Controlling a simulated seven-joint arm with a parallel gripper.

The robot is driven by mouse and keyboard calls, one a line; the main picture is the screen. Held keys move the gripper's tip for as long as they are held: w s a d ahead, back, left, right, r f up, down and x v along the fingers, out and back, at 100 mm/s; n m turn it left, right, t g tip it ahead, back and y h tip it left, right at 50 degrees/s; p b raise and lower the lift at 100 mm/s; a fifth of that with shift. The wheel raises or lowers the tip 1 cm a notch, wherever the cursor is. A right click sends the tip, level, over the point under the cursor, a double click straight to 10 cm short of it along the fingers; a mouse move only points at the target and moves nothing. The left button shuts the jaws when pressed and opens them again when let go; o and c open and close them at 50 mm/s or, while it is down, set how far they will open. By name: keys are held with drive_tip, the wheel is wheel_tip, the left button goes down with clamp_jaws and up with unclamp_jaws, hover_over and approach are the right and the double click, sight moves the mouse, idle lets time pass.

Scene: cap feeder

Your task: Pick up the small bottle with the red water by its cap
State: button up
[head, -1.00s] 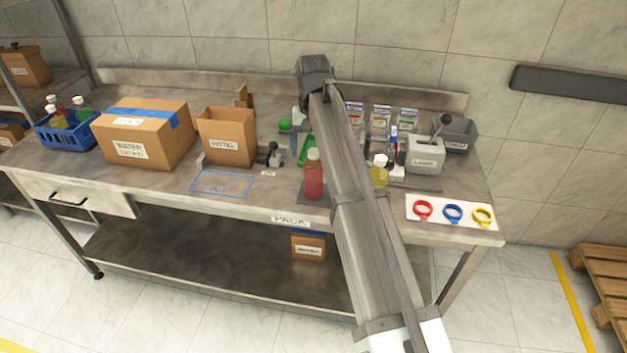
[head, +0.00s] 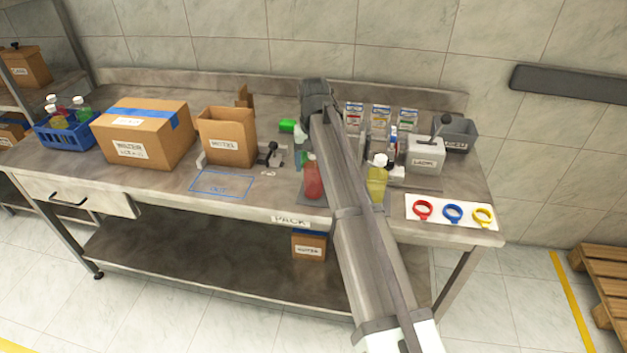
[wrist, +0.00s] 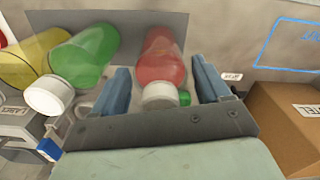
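The bottle with red water (head: 313,182) stands on a dark mat near the front of the bench, left of my arm. In the wrist view the red bottle (wrist: 162,57) has a white cap (wrist: 160,94) towards my gripper. My gripper (wrist: 160,65) is open, with one blue finger on each side of the bottle and visible gaps to both. It is empty, and I see no contact. In the head view my arm hides most of the gripper.
A yellow bottle (head: 377,182) stands right of my arm. A green bottle (wrist: 92,55) is close beside the left finger in the wrist view. An open carton (head: 226,140) stands to the left, and a card with coloured rings (head: 452,213) lies to the right.

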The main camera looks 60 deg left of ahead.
drive_tip(key=c, duration=1.3)
clamp_jaws()
drive_tip(key=shift+r, duration=0.15)
